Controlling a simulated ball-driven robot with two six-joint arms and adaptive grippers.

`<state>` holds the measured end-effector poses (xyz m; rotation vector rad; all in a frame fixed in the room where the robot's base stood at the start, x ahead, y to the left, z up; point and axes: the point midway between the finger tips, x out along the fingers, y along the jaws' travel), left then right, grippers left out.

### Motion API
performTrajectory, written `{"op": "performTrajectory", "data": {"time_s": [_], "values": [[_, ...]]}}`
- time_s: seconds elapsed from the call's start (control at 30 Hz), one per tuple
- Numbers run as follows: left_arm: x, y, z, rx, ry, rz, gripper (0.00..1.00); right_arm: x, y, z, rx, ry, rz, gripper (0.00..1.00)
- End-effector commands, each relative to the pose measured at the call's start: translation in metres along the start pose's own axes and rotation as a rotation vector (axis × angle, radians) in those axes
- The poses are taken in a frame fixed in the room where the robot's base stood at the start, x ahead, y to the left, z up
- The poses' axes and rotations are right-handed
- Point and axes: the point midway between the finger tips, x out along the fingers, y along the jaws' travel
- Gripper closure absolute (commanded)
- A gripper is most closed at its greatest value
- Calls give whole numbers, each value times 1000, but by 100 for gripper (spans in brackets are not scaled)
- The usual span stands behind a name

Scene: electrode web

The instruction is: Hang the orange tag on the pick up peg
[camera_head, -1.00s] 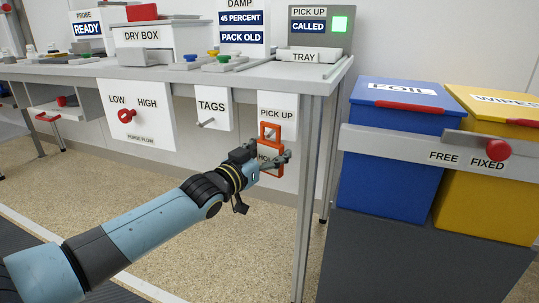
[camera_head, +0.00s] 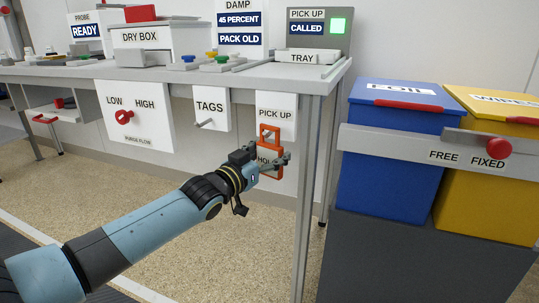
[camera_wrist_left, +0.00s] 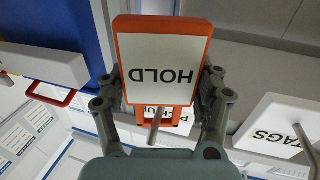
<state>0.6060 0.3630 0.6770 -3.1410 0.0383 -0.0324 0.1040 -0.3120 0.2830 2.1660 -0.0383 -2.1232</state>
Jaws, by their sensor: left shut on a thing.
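The orange tag (camera_head: 269,152) has a white face reading HOLD and an open orange loop above it. My left gripper (camera_head: 268,161) is shut on the tag by its side edges and holds it upright in front of the white PICK UP panel (camera_head: 276,112). In the left wrist view the tag (camera_wrist_left: 162,62) appears upside down between the two fingers of my left gripper (camera_wrist_left: 163,86). There a grey peg (camera_wrist_left: 154,128) overlaps the loop opening and seems to stick through it toward the camera; exact depth is unclear. My right gripper is out of view.
The TAGS panel (camera_head: 210,107) with its own peg hangs left of the PICK UP panel. A table leg (camera_head: 305,200) stands close on the right. Blue FOIL (camera_head: 390,150) and yellow WIPES (camera_head: 480,195) bins stand farther right. The floor below is clear.

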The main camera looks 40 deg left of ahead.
Motion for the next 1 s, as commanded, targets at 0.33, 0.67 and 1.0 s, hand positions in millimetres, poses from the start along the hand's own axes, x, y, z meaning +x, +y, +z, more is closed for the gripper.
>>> {"op": "performTrajectory", "data": {"time_s": [0.33, 0.67, 1.0], "values": [[0, 0, 0, 0, 1, 0, 70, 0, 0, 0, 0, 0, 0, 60], [0, 0, 0, 0, 1, 0, 5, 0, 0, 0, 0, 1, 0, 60], [-7, 0, 1, -2, -1, 0, 5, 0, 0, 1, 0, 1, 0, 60]]}}
